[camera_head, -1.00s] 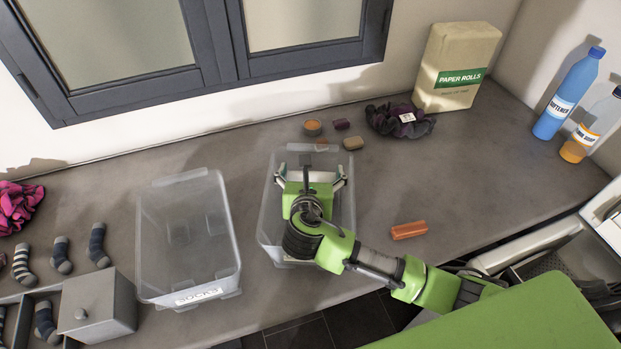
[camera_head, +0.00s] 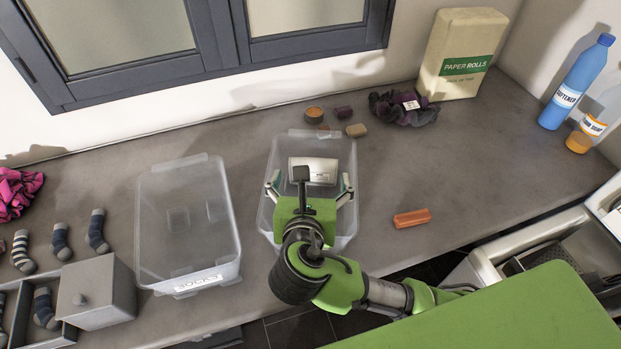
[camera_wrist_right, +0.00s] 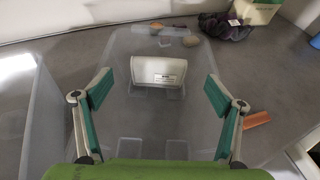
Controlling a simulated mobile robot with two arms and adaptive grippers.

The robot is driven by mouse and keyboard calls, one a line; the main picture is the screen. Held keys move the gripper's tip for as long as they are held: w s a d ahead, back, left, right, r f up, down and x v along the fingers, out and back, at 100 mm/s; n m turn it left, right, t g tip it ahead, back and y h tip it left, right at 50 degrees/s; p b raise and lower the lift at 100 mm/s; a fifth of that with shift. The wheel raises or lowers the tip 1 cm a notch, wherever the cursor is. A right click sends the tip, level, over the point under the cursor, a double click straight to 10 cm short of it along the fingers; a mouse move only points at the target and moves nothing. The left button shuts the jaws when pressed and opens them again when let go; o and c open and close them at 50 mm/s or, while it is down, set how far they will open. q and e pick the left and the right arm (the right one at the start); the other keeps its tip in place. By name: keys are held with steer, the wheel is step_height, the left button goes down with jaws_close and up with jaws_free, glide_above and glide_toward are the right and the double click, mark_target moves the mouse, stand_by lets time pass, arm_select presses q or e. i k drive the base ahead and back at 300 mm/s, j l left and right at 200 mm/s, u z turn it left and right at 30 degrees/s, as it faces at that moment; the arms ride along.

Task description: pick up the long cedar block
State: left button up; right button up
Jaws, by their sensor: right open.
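The long cedar block (camera_head: 412,217), an orange-brown bar, lies on the grey counter right of the right clear bin (camera_head: 343,229). In the right wrist view part of the block (camera_wrist_right: 257,120) shows at the right, beyond the finger. My right gripper (camera_head: 309,183) is open over the right bin, to the left of the block and apart from it. Its green-padded fingers (camera_wrist_right: 158,88) are spread wide with nothing between the pads. A white object with a label (camera_head: 313,170) is in the bin ahead of the gripper. My left gripper is not in view.
Small blocks (camera_head: 356,130), a dark scrunchie (camera_head: 402,108) and the paper rolls pack (camera_head: 462,53) stand behind. Another clear bin (camera_head: 188,225) is at left. Bottles (camera_head: 577,82) stand far right. The counter around the cedar block is clear.

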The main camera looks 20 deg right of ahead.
mark_target(417, 217)
steer(key=z, duration=1.4)
